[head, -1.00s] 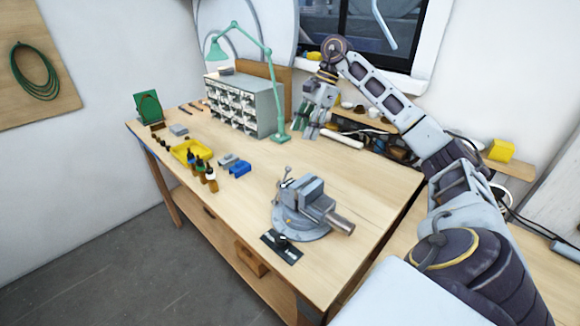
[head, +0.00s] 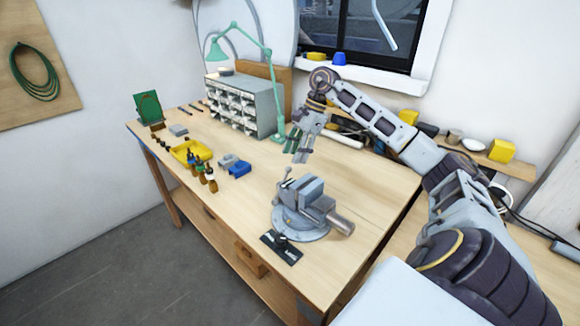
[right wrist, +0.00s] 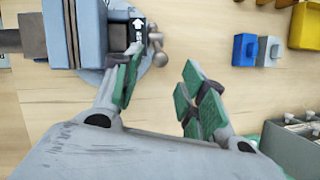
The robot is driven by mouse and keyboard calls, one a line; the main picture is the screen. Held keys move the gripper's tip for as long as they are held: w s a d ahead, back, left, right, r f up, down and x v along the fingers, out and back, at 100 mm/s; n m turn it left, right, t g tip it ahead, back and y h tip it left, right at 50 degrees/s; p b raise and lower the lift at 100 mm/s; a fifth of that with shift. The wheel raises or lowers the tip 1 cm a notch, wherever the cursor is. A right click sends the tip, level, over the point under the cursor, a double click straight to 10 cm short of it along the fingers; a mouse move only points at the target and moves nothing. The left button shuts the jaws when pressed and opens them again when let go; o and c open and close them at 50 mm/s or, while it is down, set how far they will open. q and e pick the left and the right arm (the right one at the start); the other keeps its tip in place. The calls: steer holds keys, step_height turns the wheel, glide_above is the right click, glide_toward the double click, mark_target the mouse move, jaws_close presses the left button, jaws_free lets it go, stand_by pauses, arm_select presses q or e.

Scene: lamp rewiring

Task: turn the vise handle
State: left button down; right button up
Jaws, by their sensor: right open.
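A grey bench vise (head: 305,205) stands on the workbench on a round base. Its handle (head: 285,178), a thin bar with a ball end, sticks up at the vise's left end. In the right wrist view the handle (right wrist: 155,50) shows its ball ends beside the vise body (right wrist: 85,30). My right gripper (head: 297,156) hangs above the bench, just beyond and above the handle, pointing down. In the right wrist view its green-padded fingers (right wrist: 162,90) are spread apart with nothing between them, close to the handle but apart from it. My left gripper is not in view.
A green desk lamp (head: 268,75) and a grey drawer cabinet (head: 243,105) stand at the back. A yellow tray (head: 190,152), small bottles (head: 212,182) and a blue block (head: 240,169) lie left of the vise. The bench right of the vise is clear.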

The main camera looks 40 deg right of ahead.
steer(key=shift+x, duration=2.7)
jaws_close()
